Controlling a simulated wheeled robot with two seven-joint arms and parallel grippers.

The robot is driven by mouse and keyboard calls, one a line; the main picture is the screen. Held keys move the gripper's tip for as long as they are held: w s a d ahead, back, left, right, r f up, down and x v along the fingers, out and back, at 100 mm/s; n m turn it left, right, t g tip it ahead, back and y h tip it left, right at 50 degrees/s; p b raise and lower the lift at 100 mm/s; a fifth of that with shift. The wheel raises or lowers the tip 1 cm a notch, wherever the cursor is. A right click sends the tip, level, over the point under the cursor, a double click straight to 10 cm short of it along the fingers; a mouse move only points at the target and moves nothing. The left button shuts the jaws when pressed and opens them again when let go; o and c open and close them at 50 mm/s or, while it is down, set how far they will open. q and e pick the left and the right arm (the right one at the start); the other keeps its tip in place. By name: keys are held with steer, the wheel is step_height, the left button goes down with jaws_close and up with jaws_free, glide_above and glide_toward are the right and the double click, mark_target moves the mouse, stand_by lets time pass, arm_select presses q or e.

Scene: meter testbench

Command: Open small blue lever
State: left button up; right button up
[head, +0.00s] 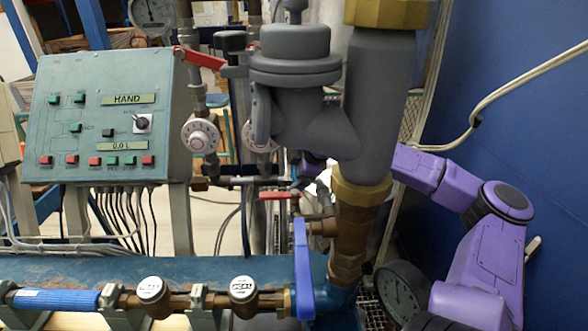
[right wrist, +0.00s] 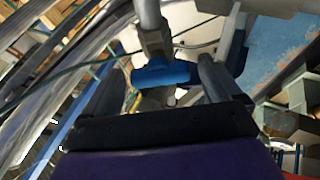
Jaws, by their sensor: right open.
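The small blue lever (right wrist: 165,74) shows in the right wrist view, on a grey metal pipe fitting, between the fingers of my right gripper (right wrist: 164,62). The gripper is open, with one dark finger on each side of the lever and a gap to each. In the head view my purple right arm comes in from the right and passes behind the large grey valve body (head: 300,90) and the brass pipe. Its fingers are mostly hidden there, and I cannot make out the small lever. My left gripper is not in view.
A larger blue lever (head: 303,270) stands upright at the front pipe. A teal control box (head: 108,115) is at the left, and red handles (head: 203,58) sit on the pipes. A round gauge (head: 400,290) is near my right arm. A blue wall (head: 540,120) bounds the right.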

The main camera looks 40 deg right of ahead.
steer(key=shift+s, duration=0.1)
steer(key=c, duration=1.1)
steer(key=shift+o, duration=0.2)
steer(key=shift+n, duration=0.3)
steer(key=n+g, duration=0.1)
steer(key=n, duration=0.3)
steer(key=shift+r+n+g+y+p, duration=0.1)
steer(key=shift+n+g+y+p, duration=0.2)
steer(key=shift+g+p, duration=0.1)
steer(key=n+g+p, duration=0.1)
steer(key=n+g, duration=0.1)
steer(key=n, duration=0.2)
steer(key=shift+n, duration=0.5)
steer(key=o, duration=1.1)
steer(key=shift+c, duration=0.2)
